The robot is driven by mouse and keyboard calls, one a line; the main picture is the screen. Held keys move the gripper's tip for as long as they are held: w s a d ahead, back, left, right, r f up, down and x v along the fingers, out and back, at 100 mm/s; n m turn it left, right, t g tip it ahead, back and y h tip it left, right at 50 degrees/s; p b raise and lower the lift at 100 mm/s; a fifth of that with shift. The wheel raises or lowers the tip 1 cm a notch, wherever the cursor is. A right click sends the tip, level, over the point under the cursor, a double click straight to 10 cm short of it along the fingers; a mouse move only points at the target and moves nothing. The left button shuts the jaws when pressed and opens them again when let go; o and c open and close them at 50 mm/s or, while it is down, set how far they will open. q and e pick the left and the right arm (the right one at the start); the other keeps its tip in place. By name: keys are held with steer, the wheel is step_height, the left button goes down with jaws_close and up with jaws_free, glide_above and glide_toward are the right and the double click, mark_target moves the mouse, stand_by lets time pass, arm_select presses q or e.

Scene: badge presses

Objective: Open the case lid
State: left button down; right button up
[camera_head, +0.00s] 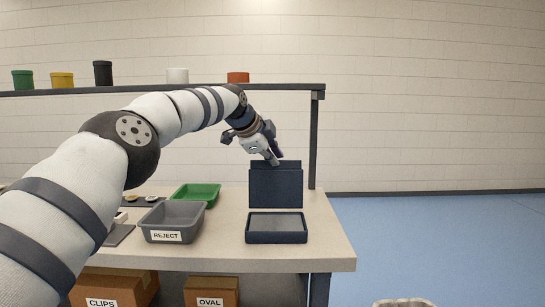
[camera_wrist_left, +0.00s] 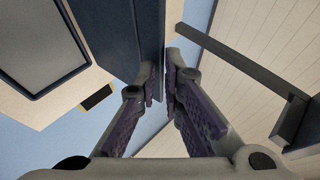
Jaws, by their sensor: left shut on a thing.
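The dark blue case (camera_head: 276,237) sits on the right end of the table, with a grey inside. Its lid (camera_head: 276,188) stands upright at the back of the case, so the case is open. My left gripper (camera_head: 274,161) is at the top edge of the lid and is shut on it. In the left wrist view the lid (camera_wrist_left: 138,35) runs down between the fingers of the left gripper (camera_wrist_left: 166,85), and the case (camera_wrist_left: 40,45) shows at the upper left. My right gripper is not in view.
The grey REJECT bin (camera_head: 172,222) and a green tray (camera_head: 196,195) stand left of the case on the table (camera_head: 335,240). A shelf (camera_head: 290,91) with several coloured pots runs behind. Labelled boxes (camera_head: 211,291) are below. The floor at the right is mostly clear.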

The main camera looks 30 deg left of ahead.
arm_select(q)
steer(key=shift+d+f, duration=0.15)
steer(key=shift+f, duration=0.25)
steer(key=c, duration=1.8)
jaws_free()
steer(key=shift+w, duration=0.15)
steer(key=shift+r, duration=0.15)
steer(key=v, duration=1.2)
